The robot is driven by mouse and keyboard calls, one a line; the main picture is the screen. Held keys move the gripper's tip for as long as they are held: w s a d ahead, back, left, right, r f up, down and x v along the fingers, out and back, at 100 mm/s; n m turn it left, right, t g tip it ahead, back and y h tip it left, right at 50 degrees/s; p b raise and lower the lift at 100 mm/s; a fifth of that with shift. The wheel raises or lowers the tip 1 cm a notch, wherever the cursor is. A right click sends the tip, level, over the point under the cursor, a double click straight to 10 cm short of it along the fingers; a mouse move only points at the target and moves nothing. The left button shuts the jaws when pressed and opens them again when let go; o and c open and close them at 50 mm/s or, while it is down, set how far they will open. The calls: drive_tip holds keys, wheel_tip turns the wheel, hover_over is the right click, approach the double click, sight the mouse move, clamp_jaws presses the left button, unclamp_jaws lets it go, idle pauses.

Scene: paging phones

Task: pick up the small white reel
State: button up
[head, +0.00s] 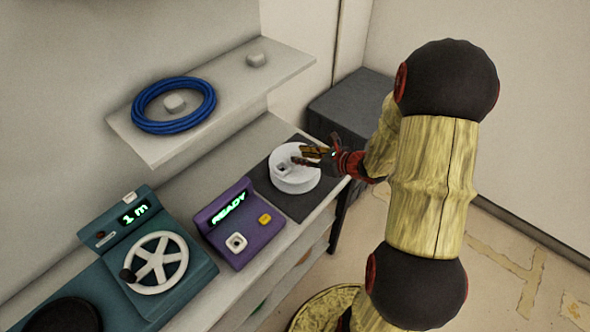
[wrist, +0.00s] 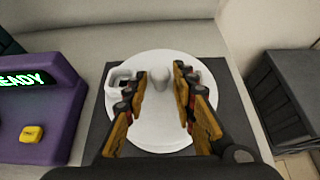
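The small white reel (head: 294,178) sits on a dark mat on the bench in the head view. In the wrist view the reel (wrist: 160,130) is a broad white disc with a short white post at its middle and a squarish white piece at its left edge. My gripper (head: 302,156) is over the reel, coming from the right. In the wrist view my gripper (wrist: 162,88) is open, its two yellow-and-black fingers on either side of the post. A gap shows between each finger and the post. The fingers hide parts of the disc.
A purple box (head: 237,222) reading READY stands left of the dark mat (head: 315,205). A teal machine (head: 190,265) with a white handwheel is further left. A shelf (head: 225,90) with a blue cable coil (head: 140,108) hangs behind. A dark bin (head: 350,105) stands beyond the bench.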

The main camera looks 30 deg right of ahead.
drive_tip(key=shift+x, duration=1.05)
drive_tip(key=c, duration=0.4)
clamp_jaws()
